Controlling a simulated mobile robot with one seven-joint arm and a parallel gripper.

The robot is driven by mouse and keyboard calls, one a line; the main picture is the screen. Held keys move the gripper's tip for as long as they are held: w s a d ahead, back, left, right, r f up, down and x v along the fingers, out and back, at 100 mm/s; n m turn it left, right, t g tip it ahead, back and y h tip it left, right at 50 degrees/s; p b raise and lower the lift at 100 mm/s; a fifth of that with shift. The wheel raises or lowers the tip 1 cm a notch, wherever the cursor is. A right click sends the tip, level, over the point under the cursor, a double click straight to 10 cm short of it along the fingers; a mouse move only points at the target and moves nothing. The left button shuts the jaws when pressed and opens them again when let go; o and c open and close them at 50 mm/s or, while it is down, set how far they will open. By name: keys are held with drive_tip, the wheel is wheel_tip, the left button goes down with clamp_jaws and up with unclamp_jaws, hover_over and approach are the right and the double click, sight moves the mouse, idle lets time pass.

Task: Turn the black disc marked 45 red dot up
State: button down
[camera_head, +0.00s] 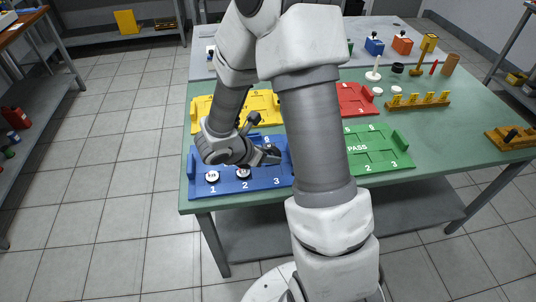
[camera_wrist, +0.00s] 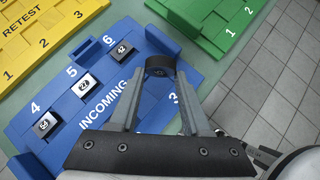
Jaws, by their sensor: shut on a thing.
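My gripper (camera_wrist: 161,78) has its two fingers shut on a black disc (camera_wrist: 160,66), seen between the fingertips in the wrist view. No number or red dot can be read on the disc. It is over or near the blue INCOMING tray (camera_wrist: 150,48), by the side marked 3; I cannot tell whether it touches the tray. In the head view my gripper (camera_head: 266,155) is above the right part of the blue tray (camera_head: 225,187), and the held disc cannot be made out there.
White-topped discs (camera_head: 213,176) stand at slots 1 and 2. The yellow RETEST tray (camera_head: 203,110), green PASS tray (camera_head: 395,160) and red tray (camera_head: 355,97) are close by.

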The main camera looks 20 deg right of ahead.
wheel_tip(320, 180, down, 6)
drive_tip(key=b, duration=0.5)
drive_tip(key=shift+r+b, duration=0.25)
drive_tip(key=shift+b, duration=0.15)
drive_tip(key=shift+f, duration=0.2)
idle(0.9)
drive_tip(key=shift+c, duration=1.4)
unclamp_jaws()
drive_tip(key=c, duration=0.5)
drive_tip(key=shift+r, duration=0.1)
drive_tip(key=shift+r+p, duration=1.6)
drive_tip(key=shift+r, duration=0.6)
